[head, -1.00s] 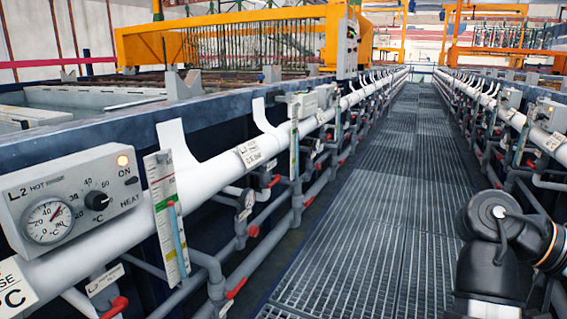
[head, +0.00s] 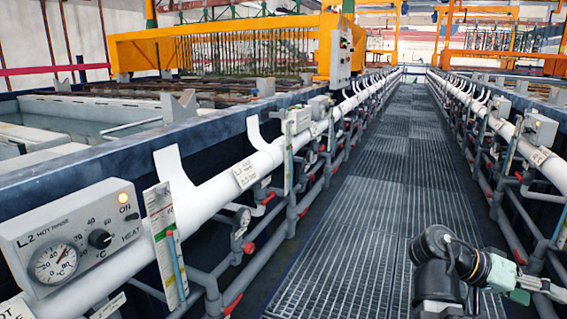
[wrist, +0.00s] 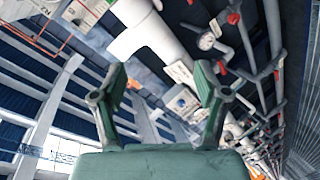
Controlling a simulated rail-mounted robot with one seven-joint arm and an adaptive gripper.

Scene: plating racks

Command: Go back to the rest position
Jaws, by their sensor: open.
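My gripper (wrist: 160,85) shows in the wrist view with its two fingers spread wide apart and nothing between them. In the head view my arm is folded low at the right over the walkway, and part of my gripper (head: 545,288) shows at the right edge, pointing right. Its fingertips are hard to make out there. It appears clear of the pipes and tanks.
A grated walkway (head: 385,180) runs ahead between two tank lines. At the left, a heater control box (head: 80,238) sits by a white pipe (head: 215,190) with red-handled valves below. An orange gantry (head: 220,50) spans the left tanks.

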